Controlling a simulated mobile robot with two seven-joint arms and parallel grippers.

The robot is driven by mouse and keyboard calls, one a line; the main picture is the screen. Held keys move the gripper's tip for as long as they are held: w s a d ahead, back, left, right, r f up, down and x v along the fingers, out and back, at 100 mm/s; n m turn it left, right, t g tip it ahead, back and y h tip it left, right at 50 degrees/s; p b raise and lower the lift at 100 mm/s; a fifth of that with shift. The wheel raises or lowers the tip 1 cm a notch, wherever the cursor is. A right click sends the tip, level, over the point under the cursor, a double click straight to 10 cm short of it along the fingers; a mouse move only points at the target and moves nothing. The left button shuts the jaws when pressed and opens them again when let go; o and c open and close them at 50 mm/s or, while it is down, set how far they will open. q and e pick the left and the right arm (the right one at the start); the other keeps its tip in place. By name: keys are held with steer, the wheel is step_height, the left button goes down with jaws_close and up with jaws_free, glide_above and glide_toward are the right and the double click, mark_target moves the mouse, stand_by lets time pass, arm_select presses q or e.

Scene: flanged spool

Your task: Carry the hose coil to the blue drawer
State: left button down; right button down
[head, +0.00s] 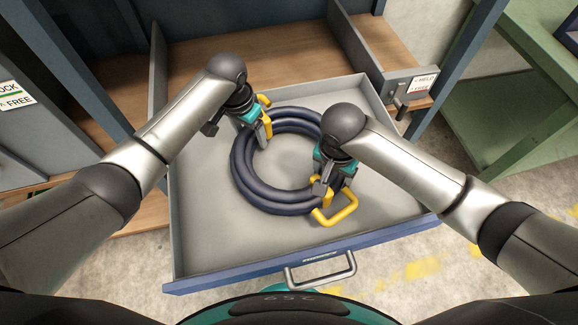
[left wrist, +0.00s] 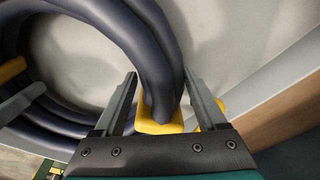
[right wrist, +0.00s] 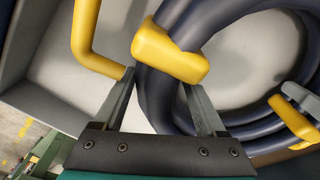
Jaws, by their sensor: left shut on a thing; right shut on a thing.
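The hose coil (head: 242,165) is a dark blue-grey ring with yellow clips and yellow handles (head: 338,210). It lies flat within the walls of the open, blue-fronted drawer (head: 255,262); I cannot tell whether it touches the floor. My left gripper (head: 262,133) is shut on the coil at its upper left, by a yellow clip. In the left wrist view its fingers flank the hose (left wrist: 140,40). My right gripper (head: 322,186) is shut on the coil at its lower right. In the right wrist view its fingers flank the hose (right wrist: 155,92) beside a yellow clip.
The drawer has a grey bar handle (head: 320,271) at the front. A green bench (head: 510,110) is at the far right. Bare drawer floor shows around the coil.

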arm_select(q)
steer(key=shift+w+f+b, duration=0.1)
steer(key=shift+f+b, duration=0.55)
steer(key=shift+f, duration=0.05)
arm_select(e)
steer(key=shift+d+f, duration=0.1)
steer(key=shift+f, duration=0.65)
arm_select(q)
jaws_free()
arm_select(e)
jaws_free()
steer(key=shift+r, duration=0.1)
arm_select(q)
steer(key=shift+r, duration=0.1)
steer(key=r, duration=0.4)
steer(key=s+r, duration=0.1)
steer(key=r, duration=0.6)
steer(key=shift+s+a+r, duration=0.2)
steer(key=shift+a+r, duration=0.1)
steer(key=shift+a, duration=0.1)
steer(key=shift+r, duration=0.15)
arm_select(e)
steer(key=shift+r, duration=0.6)
steer(key=r, duration=0.7)
steer(key=s+a+r, duration=0.1)
steer(key=r, duration=0.2)
steer(key=shift+s+r, duration=0.1)
steer(key=shift+r, duration=0.25)
